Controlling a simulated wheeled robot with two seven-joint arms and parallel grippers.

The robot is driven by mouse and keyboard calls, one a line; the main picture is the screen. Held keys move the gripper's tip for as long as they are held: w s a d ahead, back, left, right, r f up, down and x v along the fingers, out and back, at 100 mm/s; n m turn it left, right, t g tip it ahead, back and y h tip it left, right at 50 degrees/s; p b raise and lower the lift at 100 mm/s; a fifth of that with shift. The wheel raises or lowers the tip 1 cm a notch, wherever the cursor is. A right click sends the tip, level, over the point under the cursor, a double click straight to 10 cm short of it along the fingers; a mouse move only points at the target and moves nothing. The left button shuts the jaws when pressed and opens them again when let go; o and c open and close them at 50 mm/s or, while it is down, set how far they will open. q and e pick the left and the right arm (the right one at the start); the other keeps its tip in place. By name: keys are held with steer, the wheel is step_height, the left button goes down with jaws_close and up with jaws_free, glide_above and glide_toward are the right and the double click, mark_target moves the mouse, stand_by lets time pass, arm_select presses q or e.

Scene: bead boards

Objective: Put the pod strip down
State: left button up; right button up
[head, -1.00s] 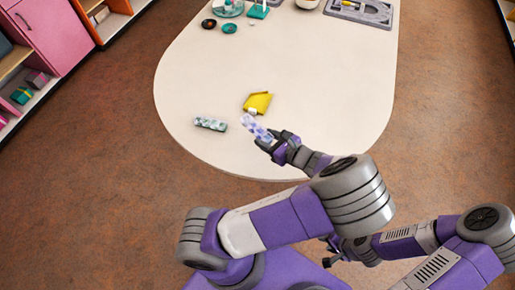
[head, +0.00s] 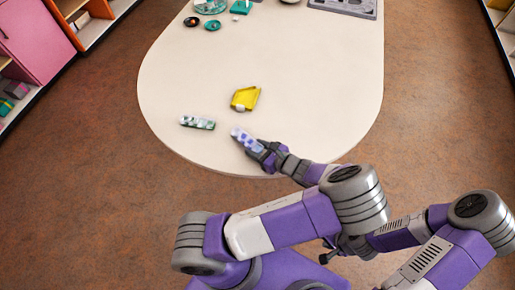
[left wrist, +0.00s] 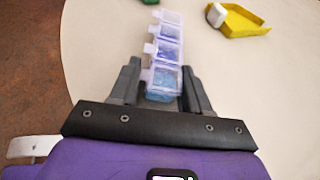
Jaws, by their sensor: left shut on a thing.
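The pod strip (head: 244,137) is a clear, pale strip of several compartments with bluish contents. My left gripper (head: 266,152) is shut on its near end, over the near edge of the cream table (head: 300,70). In the left wrist view the strip (left wrist: 168,50) points away from between the two dark fingers (left wrist: 160,88), with small tabs along its left side. I cannot tell whether its underside touches the table. My right gripper (head: 329,251) is low in the head view, partly hidden by my arms, away from the table.
A second, greenish strip (head: 198,123) lies left of the held one. A yellow scoop-like tray (head: 245,98) with a white part lies beyond it. Teal and black dishes (head: 212,26) and a grey tray (head: 345,7) are at the far end. The table's middle and right are clear.

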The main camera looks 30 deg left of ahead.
arm_select(q)
steer(key=shift+f, duration=0.15)
steer(key=o, duration=1)
